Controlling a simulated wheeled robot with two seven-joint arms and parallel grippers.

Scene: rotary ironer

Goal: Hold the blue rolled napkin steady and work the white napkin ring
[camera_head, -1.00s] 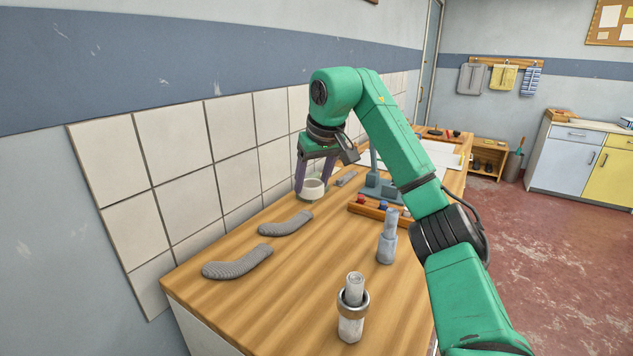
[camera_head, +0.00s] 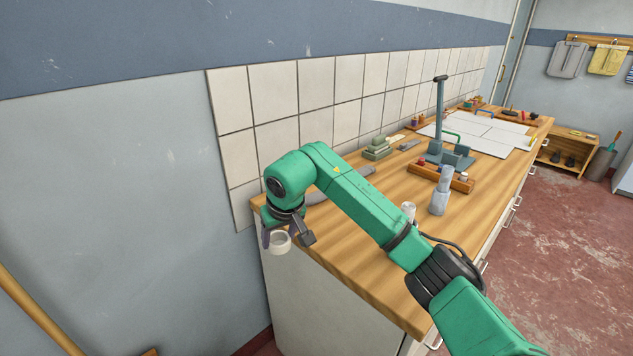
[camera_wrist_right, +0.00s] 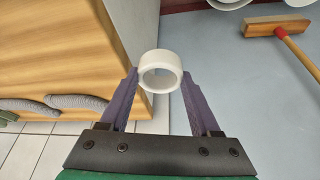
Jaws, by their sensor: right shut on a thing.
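My right gripper (camera_head: 285,238) is shut on a white ring (camera_head: 279,244). The ring also shows between the finger ends in the right wrist view (camera_wrist_right: 160,72); its opening is empty. In the head view it appears just off the near left end of the counter, against the white end panel. No blue rolled napkin can be made out. A grey ribbed roll (camera_head: 316,198) lies on the counter behind my arm, partly hidden; grey rolls (camera_wrist_right: 78,101) also show in the wrist view. My left gripper is not in view.
The wooden counter (camera_head: 350,240) runs away to the right along a tiled wall.

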